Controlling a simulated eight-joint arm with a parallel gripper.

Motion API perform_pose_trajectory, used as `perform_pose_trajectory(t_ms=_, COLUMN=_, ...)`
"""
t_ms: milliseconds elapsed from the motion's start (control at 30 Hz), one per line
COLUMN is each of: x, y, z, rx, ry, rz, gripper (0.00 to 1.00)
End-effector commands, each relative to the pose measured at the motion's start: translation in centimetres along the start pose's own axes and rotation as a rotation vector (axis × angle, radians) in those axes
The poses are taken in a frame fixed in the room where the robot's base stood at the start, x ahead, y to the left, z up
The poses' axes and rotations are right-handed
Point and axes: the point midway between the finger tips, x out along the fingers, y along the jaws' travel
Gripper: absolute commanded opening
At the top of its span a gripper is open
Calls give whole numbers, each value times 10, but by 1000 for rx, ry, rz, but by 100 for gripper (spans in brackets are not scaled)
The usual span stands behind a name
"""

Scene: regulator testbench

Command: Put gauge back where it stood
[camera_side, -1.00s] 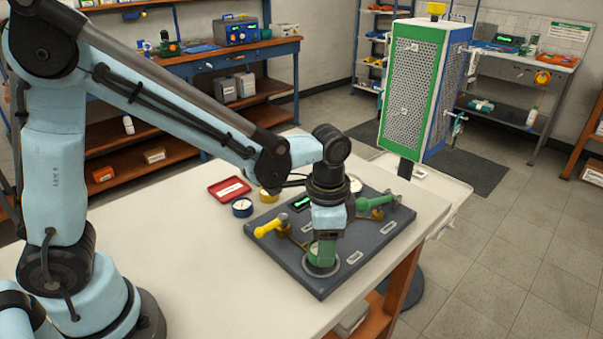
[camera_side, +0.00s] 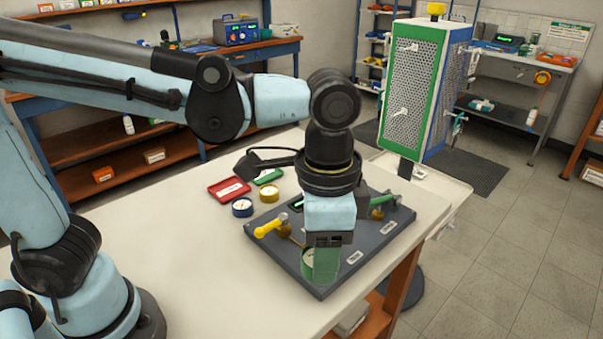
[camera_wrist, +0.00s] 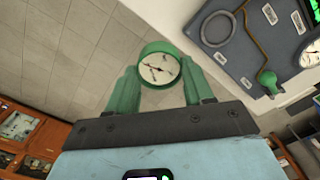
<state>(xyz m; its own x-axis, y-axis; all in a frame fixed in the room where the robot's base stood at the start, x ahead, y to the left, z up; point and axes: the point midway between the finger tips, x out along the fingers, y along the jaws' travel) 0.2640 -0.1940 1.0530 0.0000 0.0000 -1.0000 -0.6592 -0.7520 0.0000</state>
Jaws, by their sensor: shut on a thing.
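My gripper (camera_side: 323,265) is pointed down over the front part of the dark grey panel. Its green fingers are shut on a round green-rimmed gauge (camera_wrist: 159,67) with a white dial, seen face-on in the wrist view. In the side view the fingers mostly hide the gauge. The panel shows in the wrist view (camera_wrist: 245,62) at upper right, apart from the gauge in the picture. In the side view the seat is partly hidden behind the fingers.
The panel carries a yellow-handled valve (camera_side: 268,226), a green-handled valve (camera_side: 383,202) and another white-dial gauge (camera_wrist: 311,54). The front left tabletop is clear.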

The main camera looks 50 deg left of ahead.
Motion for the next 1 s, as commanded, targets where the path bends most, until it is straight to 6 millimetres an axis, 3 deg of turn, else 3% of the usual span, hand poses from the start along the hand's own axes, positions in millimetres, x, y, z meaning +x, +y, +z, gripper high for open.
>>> perform_pose_trajectory(t_ms=800, x=-74, y=0, z=0, rx=0, ry=0, rz=0, gripper=13)
perform_pose_trajectory(t_ms=1000, x=-83, y=0, z=0, rx=0, ry=0, rz=0, gripper=13)
